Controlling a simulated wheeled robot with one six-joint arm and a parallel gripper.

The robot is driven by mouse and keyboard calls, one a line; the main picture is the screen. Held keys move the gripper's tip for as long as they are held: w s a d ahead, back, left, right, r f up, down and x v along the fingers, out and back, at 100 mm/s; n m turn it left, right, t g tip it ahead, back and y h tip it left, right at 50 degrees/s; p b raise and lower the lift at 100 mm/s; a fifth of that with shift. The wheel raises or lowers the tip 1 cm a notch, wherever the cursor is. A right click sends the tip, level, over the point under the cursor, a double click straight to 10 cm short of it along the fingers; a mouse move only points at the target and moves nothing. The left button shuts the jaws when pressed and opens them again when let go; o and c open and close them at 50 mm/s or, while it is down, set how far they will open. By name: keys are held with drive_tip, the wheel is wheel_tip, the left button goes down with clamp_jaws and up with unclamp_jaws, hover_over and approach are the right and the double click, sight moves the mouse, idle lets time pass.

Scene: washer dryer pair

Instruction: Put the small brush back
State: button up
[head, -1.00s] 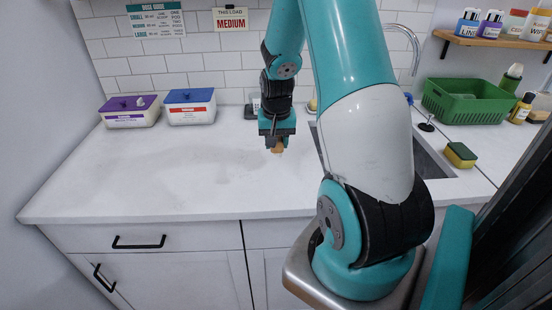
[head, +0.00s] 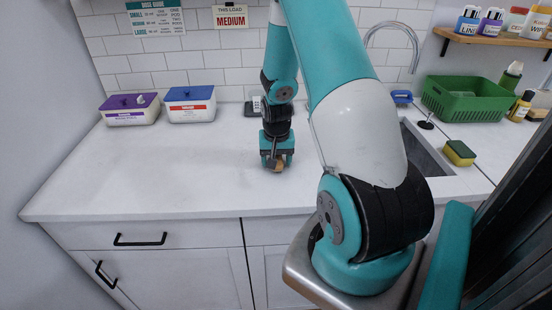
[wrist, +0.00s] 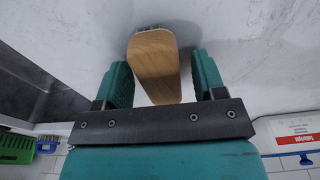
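The small brush is a wooden-backed piece (wrist: 154,65) in the wrist view, between my gripper's two teal fingers, with a few dark bristles at its far end.
A purple-lidded box (head: 130,110) and a blue-lidded box (head: 190,105) stand at the back left. A dark object (head: 252,107) stands behind my gripper. Right are the sink (head: 428,155), a sponge (head: 460,152), a green basket (head: 468,102) and a blue item (head: 401,97). The left counter is clear.

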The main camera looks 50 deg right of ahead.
drive_tip(key=shift+r, duration=0.1)
wheel_tip(320, 180, up, 11)
drive_tip(key=a+b, duration=0.1)
drive_tip(key=b, duration=0.1)
drive_tip(key=a+r+n+t+y, duration=0.1)
drive_tip(key=a+r+n, duration=0.15)
drive_tip(key=a, duration=0.45)
drive_tip(key=a+r+n+y, duration=0.1)
drive_tip(key=a+r+n, duration=0.15)
drive_tip(key=a, duration=0.45)
drive_tip(key=s+a+r+n+g+y, duration=0.1)
drive_tip(key=s+a+r+n, duration=0.2)
drive_tip(key=s+a+n, duration=0.3)
drive_tip(key=s+a+r+n+y, duration=0.2)
drive_tip(key=s+a+r+n, duration=0.2)
drive_tip(key=s+a, duration=0.5)
drive_tip(key=a+n, duration=0.2)
drive_tip(key=a, duration=0.6)
drive_tip(key=shift+a+r+g, duration=0.15)
drive_tip(key=shift+g, duration=0.25)
drive_tip(key=shift+c, duration=0.2)
